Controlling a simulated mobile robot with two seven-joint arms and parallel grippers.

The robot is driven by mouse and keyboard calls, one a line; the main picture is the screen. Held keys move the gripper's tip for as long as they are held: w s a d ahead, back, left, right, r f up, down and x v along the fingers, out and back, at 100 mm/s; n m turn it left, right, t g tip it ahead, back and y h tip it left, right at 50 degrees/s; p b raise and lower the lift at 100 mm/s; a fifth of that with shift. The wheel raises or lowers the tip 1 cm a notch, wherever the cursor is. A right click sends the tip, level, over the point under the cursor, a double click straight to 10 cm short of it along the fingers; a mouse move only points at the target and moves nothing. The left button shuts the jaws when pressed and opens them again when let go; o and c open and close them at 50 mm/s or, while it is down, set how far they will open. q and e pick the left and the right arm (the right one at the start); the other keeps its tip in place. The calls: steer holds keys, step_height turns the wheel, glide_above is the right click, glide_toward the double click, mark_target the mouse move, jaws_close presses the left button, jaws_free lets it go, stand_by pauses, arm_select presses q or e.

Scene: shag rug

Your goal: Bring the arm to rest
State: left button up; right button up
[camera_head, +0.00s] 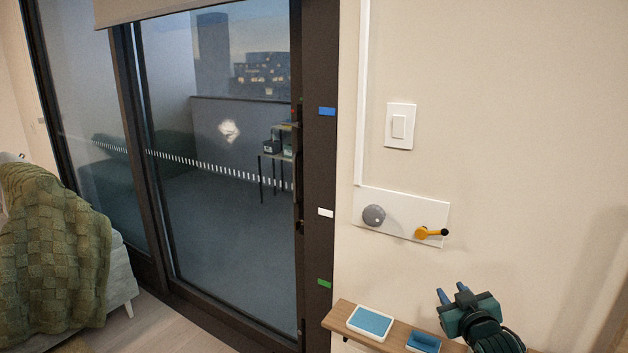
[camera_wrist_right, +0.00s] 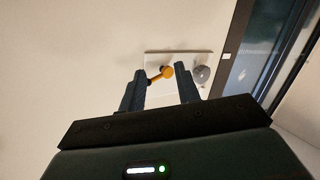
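My right gripper (camera_head: 453,294) is at the lower right of the head view, in front of the wall and above the right part of the wooden shelf. Its two fingers are apart with nothing between them. In the right wrist view the open fingers (camera_wrist_right: 160,88) point toward the white wall panel, which lies beyond them. My left gripper is not in view.
A white panel (camera_head: 400,205) on the wall carries a grey knob (camera_head: 374,215) and a yellow lever (camera_head: 424,233). A light switch (camera_head: 399,126) is above. A wooden shelf (camera_head: 392,339) holds blue-and-white items. A glass door (camera_head: 225,220) and a blanket-covered seat (camera_head: 60,250) are left.

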steer(key=s+a+f+g+y, duration=0.1)
steer(key=s+a+f, duration=0.4)
steer(key=s+f, duration=0.3)
steer(key=s+a+f+g+y, duration=0.2)
steer(key=s+a+f, duration=0.35)
steer(key=s, duration=0.35)
steer(key=s+a+f+g, duration=0.1)
steer(key=s+a, duration=0.2)
steer(key=s, duration=0.5)
steer(key=s+a+f+g+y, duration=0.1)
steer(key=s+a+f, duration=0.1)
steer(key=s, duration=0.7)
steer(key=shift+a+f, duration=0.25)
steer(key=shift+a, duration=0.15)
